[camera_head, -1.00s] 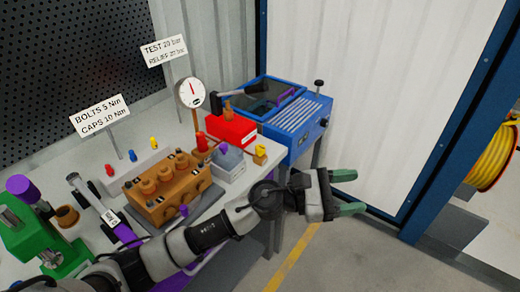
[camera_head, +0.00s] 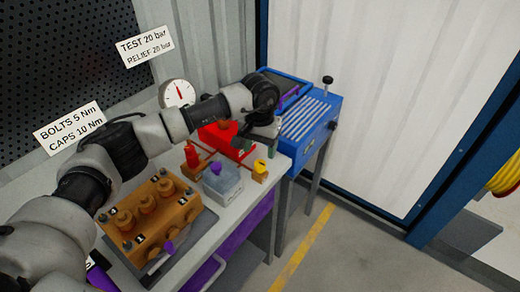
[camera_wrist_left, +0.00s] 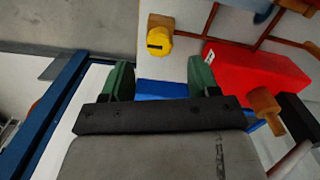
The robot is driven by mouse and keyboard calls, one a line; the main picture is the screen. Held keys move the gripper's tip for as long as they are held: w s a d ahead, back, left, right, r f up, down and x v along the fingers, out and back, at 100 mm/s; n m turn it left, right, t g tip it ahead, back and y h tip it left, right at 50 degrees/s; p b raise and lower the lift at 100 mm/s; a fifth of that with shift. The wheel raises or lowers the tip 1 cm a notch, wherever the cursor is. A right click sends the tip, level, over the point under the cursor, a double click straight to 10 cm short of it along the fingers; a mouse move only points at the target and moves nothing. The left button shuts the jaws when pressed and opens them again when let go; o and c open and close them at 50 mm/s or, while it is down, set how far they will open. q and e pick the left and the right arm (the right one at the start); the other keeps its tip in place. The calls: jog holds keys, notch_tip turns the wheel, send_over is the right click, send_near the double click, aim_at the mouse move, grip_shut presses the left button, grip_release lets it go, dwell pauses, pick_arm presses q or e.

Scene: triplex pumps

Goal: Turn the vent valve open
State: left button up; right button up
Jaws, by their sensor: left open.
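A small brass valve with a yellow knob (camera_head: 260,167) sits at the right edge of the bench; I cannot read a label naming it the vent valve. My left gripper (camera_head: 256,149) is open and empty, pointing down with green fingers, just behind the valve and beside the red box. Its two fingers (camera_wrist_left: 161,78) show spread in the wrist view. The knob is apart from the fingers. My right gripper is not in view.
The red box (camera_head: 216,136) stands left of my gripper, with a gauge (camera_head: 177,93) behind. A grey box with a purple knob (camera_head: 222,181) and a brass pump block (camera_head: 152,215) stand nearer. A blue cabinet (camera_head: 310,120) adjoins the bench. Floor at right is clear.

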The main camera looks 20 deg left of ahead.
aim_at(259, 164)
pick_arm(q)
jog(key=shift+a+r, duration=0.15)
jog(key=shift+r, duration=0.05)
jog(key=f, duration=0.1)
jog(key=f+p, duration=0.1)
jog(key=shift+s+d+f, duration=0.2)
jog(key=shift+s+f, duration=0.15)
jog(key=shift+s, duration=0.05)
notch_tip(259, 164, down, 3)
jog(key=shift+w+r+p, duration=0.1)
jog(key=shift+r+p, duration=0.05)
jog(key=shift+p, duration=0.2)
jog(key=shift+f, duration=0.85)
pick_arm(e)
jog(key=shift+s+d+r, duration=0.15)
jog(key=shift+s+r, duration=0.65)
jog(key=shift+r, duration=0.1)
pick_arm(q)
jog(key=shift+c, duration=0.3)
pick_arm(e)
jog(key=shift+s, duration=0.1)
